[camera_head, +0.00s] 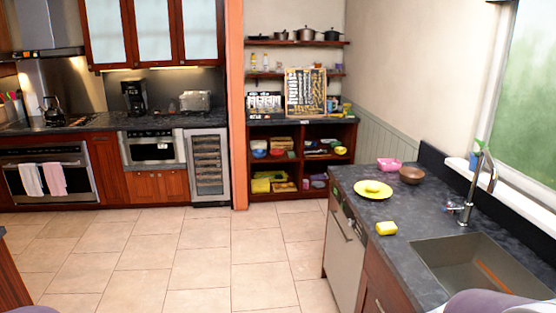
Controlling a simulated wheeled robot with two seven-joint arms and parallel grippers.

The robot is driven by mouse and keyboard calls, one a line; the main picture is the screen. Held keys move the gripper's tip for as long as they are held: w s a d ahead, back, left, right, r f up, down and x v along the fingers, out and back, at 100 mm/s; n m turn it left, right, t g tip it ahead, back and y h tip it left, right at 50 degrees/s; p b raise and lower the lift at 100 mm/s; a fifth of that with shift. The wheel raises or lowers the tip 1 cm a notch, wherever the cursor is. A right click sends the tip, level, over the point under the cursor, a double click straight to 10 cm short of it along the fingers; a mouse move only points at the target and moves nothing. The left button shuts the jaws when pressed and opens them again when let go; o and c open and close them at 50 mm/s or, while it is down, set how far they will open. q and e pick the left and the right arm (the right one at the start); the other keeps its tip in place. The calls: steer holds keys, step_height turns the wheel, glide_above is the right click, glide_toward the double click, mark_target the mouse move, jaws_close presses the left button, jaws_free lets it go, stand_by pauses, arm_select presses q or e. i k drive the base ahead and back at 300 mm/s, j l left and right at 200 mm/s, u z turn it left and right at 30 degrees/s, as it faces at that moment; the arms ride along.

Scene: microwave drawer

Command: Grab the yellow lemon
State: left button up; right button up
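I cannot make out a clear lemon. A small yellow block-like object (386,228) lies on the dark counter (400,207) at the right, just left of the sink; its shape looks more like a sponge, and I cannot tell for certain. Behind it, a round yellow plate (359,187) lies on the same counter; a small raised yellow shape seems to show in its middle, too small to identify. Neither gripper is in view, and nothing is seen touching these objects.
The sink (470,262) and its faucet (474,188) are at the right. A pink bowl (389,165) and a brown bowl (412,175) stand at the counter's back. A dishwasher (344,250) fronts the counter. The tiled floor (200,250) is clear. Open shelves (300,160) stand behind.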

mark_target(374, 186)
steer(key=i, duration=1.2)
steer(key=i+u, duration=0.15)
steer(key=i, duration=1)
steer(key=i+z, duration=0.35)
steer(key=i+j+z, duration=0.1)
steer(key=i+z, duration=0.25)
steer(key=i+j+z, duration=0.2)
steer(key=i+z, duration=0.15)
steer(key=i, duration=0.15)
